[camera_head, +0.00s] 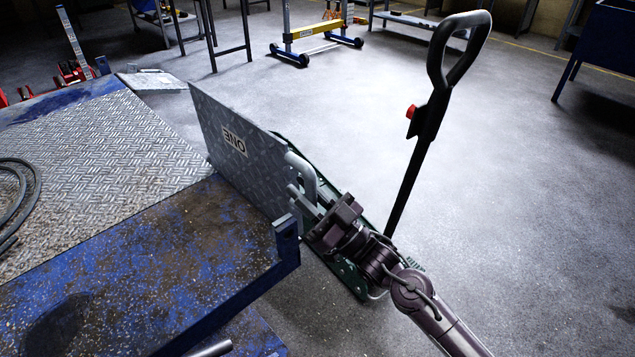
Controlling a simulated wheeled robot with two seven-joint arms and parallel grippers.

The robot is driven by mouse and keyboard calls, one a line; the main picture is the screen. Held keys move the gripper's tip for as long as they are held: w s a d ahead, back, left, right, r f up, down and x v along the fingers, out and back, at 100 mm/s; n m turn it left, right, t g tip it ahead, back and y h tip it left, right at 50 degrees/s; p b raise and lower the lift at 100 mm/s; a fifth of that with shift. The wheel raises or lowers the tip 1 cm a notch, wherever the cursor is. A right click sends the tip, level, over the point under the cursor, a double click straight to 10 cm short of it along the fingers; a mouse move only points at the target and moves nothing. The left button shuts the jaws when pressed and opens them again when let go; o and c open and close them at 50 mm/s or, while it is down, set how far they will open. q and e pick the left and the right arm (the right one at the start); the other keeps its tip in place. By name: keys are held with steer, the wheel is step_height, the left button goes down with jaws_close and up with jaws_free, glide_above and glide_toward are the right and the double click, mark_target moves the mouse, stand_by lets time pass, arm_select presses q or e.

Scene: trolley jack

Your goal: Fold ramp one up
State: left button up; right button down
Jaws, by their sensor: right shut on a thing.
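Ramp one (210,118) is a grey tread-plate panel with a white "ONE" label (235,141) that appears turned around. It stands steeply raised at the edge of the blue platform. A grey curved bar handle (306,172) shows at its right end. My right gripper (301,197) comes in from the lower right and is shut at this handle. The gripper's body hides part of the handle and the exact contact. My left gripper is not in view.
A black loop handle (422,130) with a red trigger rises beside my right arm. A blue bar bracket (283,258) stands close to the gripper. A worn blue platform (150,265) with tread plate and a coiled hose (30,205) lies left. Open floor lies right.

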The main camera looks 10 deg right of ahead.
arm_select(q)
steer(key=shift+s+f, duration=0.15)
arm_select(e)
steer(key=shift+s+a+n+g, duration=0.25)
steer(key=shift+a+n+g, duration=0.15)
steer(key=shift+n, duration=0.2)
steer(key=shift+f, duration=0.15)
steer(key=c, duration=1.3)
jaws_free()
steer(key=shift+s+a, duration=0.1)
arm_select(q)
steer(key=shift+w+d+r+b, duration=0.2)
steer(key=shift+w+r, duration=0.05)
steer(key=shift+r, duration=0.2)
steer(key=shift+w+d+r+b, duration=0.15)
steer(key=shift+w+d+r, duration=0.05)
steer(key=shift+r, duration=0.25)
arm_select(e)
steer(key=v, duration=0.7)
steer(key=shift+d+f, duration=0.2)
steer(key=shift+d, duration=0.15)
